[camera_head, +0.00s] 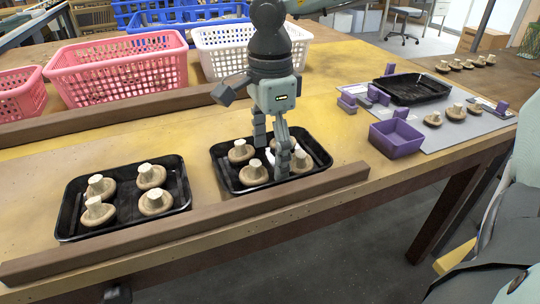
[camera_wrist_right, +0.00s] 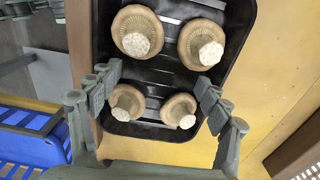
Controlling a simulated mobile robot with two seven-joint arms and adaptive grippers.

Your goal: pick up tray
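A black tray (camera_head: 222,172) with several brown mushrooms stands on the wooden table, behind the front rail. My right gripper (camera_head: 272,150) points down over this tray, its fingers in front of part of the mushrooms. In the right wrist view the gripper (camera_wrist_right: 160,85) is open, with its fingers spread to either side of the tray's (camera_wrist_right: 170,75) near end and mushrooms between them. I cannot tell whether the fingers touch the tray. A second black tray (camera_head: 130,222) with several mushrooms stands to the left. My left gripper is not in view.
Wooden rails run in front (camera_head: 190,226) and behind (camera_head: 110,120) the trays. Pink baskets (camera_head: 118,70) and a white basket (camera_head: 225,55) stand at the back. To the right, a grey mat (camera_head: 452,130) holds a purple box (camera_head: 397,137), another black tray (camera_head: 410,90) and loose mushrooms.

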